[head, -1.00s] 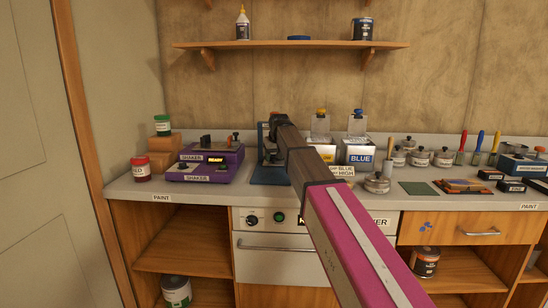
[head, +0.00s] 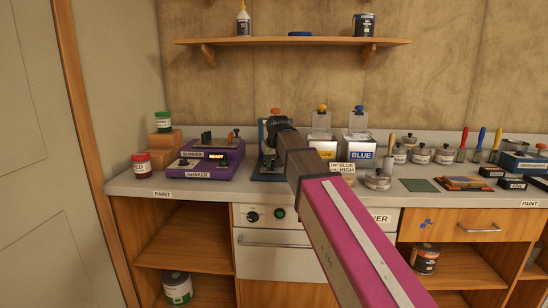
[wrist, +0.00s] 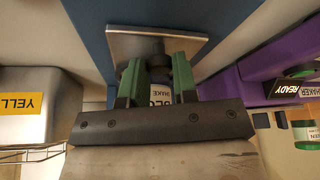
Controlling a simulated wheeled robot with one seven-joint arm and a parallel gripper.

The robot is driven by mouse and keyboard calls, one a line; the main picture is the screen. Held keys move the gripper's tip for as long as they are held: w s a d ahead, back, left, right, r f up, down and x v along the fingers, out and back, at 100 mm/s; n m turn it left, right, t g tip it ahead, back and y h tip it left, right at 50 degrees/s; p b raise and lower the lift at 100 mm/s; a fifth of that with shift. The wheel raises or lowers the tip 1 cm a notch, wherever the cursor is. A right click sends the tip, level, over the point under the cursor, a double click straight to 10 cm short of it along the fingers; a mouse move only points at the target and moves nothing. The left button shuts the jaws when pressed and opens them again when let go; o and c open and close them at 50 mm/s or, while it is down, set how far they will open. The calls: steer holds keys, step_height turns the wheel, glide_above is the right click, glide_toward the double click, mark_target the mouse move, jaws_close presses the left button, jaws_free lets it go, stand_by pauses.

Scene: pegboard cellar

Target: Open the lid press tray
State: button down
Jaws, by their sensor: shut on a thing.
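The lid press is a blue frame with a blue base (head: 268,172) on the counter, just left of my arm. Its orange knob (head: 275,111) shows above my wrist. In the wrist view, a square silver plate (wrist: 192,41) stands before the press's blue surface (wrist: 210,12), with a short dark knob (wrist: 157,50) at its middle. My gripper (wrist: 157,68) has its two green fingers on either side of this dark knob and is shut on it. In the head view my arm hides the fingers and part of the press. How far the tray is out cannot be told.
A purple shaker (head: 212,158) stands left of the press. The yellow dispenser (head: 322,133) and blue dispenser (head: 358,140) stand close on its right. A small metal jar (head: 377,180) is near the counter's front edge. A shelf (head: 290,42) hangs above.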

steer(key=shift+s, duration=1.25)
steer(key=shift+w, duration=0.1)
steer(key=c, duration=0.9)
jaws_free()
steer(key=shift+r, duration=0.1)
steer(key=v, duration=1)
steer(key=shift+r, duration=0.35)
steer(key=shift+s, duration=0.2)
